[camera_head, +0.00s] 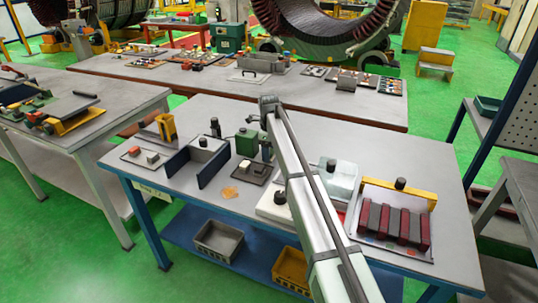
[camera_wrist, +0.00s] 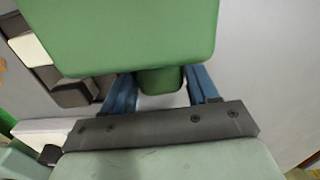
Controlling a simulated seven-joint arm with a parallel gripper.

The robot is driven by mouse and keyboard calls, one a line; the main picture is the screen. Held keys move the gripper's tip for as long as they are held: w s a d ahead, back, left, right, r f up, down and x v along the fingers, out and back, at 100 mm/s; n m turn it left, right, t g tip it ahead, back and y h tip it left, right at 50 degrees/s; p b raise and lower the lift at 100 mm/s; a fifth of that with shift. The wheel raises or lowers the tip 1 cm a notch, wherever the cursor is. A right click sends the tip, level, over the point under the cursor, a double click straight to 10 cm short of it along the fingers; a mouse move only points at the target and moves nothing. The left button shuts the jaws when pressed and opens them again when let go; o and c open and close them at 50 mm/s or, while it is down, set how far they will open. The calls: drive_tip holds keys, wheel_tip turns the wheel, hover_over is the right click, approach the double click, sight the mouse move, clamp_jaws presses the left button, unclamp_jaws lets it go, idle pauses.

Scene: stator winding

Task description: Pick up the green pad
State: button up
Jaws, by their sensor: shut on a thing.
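The green pad is a rounded green block (camera_head: 247,142) at the middle of the blue-legged workbench in the head view. In the wrist view the green pad (camera_wrist: 130,35) fills the upper part, with a smaller green grip below its body. My gripper (camera_wrist: 160,86) has its two blue fingers on either side of that grip and is shut on it. In the head view my arm hides much of the gripper and fingers. I cannot tell whether the pad touches the bench.
A dark tray (camera_head: 250,175) with small parts lies just in front of the pad. A blue-sided fixture (camera_head: 208,166) stands to its left. A tray of dark and red blocks (camera_head: 396,240) with a yellow bar is at the right. Bare bench lies at the back right.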

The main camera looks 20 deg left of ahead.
wheel_tip(320, 180, up, 10)
drive_tip(key=shift+r, duration=0.1)
idle(0.5)
